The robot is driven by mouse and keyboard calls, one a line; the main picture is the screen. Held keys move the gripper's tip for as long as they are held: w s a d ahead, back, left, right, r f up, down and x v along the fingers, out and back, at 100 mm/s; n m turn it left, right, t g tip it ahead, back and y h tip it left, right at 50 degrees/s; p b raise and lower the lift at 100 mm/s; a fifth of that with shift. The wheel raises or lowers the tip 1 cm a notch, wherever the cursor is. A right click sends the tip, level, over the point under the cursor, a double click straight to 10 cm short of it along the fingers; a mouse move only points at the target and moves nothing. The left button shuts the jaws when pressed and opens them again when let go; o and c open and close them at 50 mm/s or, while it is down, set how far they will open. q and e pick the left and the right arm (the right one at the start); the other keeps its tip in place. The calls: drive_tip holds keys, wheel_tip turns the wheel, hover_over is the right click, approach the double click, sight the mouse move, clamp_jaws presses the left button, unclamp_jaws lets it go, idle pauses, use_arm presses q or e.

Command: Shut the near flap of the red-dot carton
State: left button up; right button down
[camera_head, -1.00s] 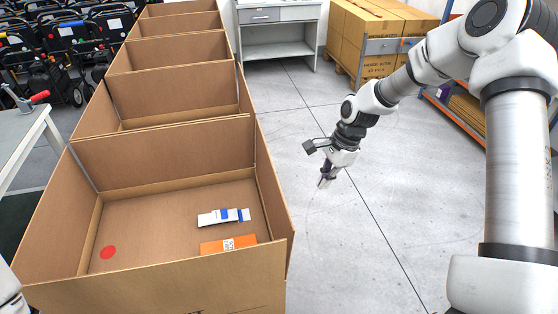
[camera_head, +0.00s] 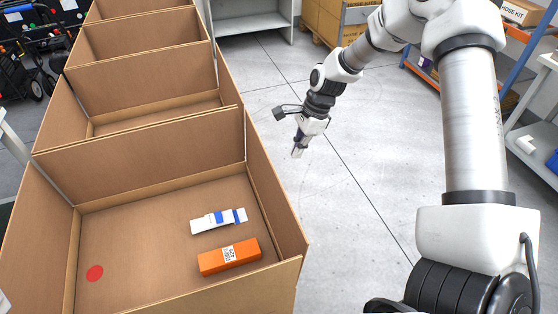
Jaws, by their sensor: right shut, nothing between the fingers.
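The red-dot carton (camera_head: 130,215) stands open in the lower left of the head view, the nearest of a row of cartons. The red dot (camera_head: 95,273) is on its floor at the left. An orange box (camera_head: 229,257) and a white and blue box (camera_head: 218,221) lie inside at the right. The carton's near flap (camera_head: 225,291) stands upright along the near side; its lower part is cut off by the picture edge. My right gripper (camera_head: 297,152) is shut and empty, in the air right of the carton and clear of it. My left gripper is not in view.
More open cartons (camera_head: 138,37) run in a row behind. A grey table (camera_head: 251,40) stands at the back. Shelving (camera_head: 530,95) stands at the right. The floor right of the carton is clear.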

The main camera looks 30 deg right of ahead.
drive_tip(key=a+f, duration=0.1)
drive_tip(key=w+a+f, duration=0.1)
drive_tip(key=a, duration=0.1)
drive_tip(key=a+f, duration=0.1)
drive_tip(key=a, duration=0.1)
drive_tip(key=shift+w, duration=0.15)
